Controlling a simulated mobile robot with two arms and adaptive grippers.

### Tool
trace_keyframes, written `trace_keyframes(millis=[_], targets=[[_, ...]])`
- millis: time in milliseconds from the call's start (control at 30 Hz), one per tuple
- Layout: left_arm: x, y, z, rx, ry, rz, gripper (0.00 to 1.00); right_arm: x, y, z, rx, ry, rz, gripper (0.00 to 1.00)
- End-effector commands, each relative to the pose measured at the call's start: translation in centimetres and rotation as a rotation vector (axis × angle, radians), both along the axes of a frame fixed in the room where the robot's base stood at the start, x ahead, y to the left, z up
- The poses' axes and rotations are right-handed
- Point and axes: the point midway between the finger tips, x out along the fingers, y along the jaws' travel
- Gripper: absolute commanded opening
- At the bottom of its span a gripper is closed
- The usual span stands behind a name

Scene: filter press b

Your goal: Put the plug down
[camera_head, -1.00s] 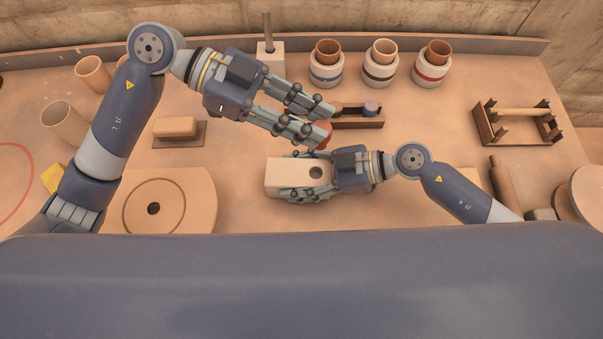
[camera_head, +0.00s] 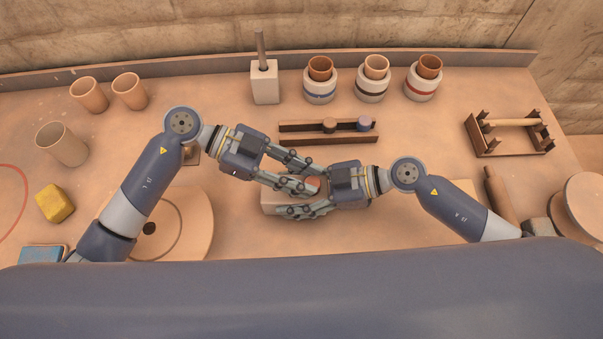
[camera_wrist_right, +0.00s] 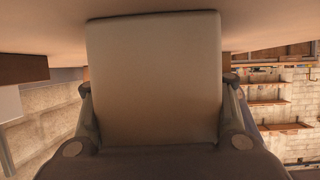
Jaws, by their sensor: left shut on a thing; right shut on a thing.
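A pale block (camera_head: 269,201) lies on the table in front of me, largely covered by both hands. My right gripper (camera_head: 292,198) is shut on it from the right. In the right wrist view the block (camera_wrist_right: 155,80) fills the space between the two fingers. My left gripper (camera_head: 312,180) reaches over the block from the left and is shut on the red plug, of which only a little reddish colour (camera_head: 314,184) shows between the fingers. The block's hole is hidden, so I cannot tell whether the plug is in it or above it.
A brown rack (camera_head: 290,138) behind the hands holds a brown plug (camera_head: 329,125) and a blue plug (camera_head: 364,124). Three banded jars (camera_head: 320,92) and a white block with a rod (camera_head: 265,87) stand further back. A round disc (camera_head: 190,215) lies left.

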Motion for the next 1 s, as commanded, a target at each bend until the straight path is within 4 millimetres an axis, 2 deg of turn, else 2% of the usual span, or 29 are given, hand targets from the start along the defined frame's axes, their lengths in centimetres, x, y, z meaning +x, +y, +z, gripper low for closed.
trace_keyframes(millis=[267,300,333,700,867,1000], targets=[[0.0,0.0,-0.3,0.0,0.001,-0.001,0.08,0.0,0.0,-0.1,-0.002,0.001,0.001,0.13],[0.0,0.0,-0.2,0.0,0.0,-0.001,0.33,0.0,0.0,-0.1,-0.002,0.001,0.001,0.13],[0.0,0.0,-0.2,0.0,0.0,-0.001,0.35,0.0,0.0,-0.1,-0.002,0.001,0.001,0.13],[0.0,0.0,0.2,-0.001,-0.002,-0.001,0.35,0.0,0.0,-0.1,-0.002,0.001,0.001,0.13],[0.7,2.1,0.8,0.005,-0.001,0.001,0.35,0.0,0.0,-0.1,-0.002,0.001,0.001,0.13],[1.7,4.8,2.0,0.005,-0.003,0.003,0.35,0.0,0.0,-0.1,-0.002,0.001,0.001,0.13]])
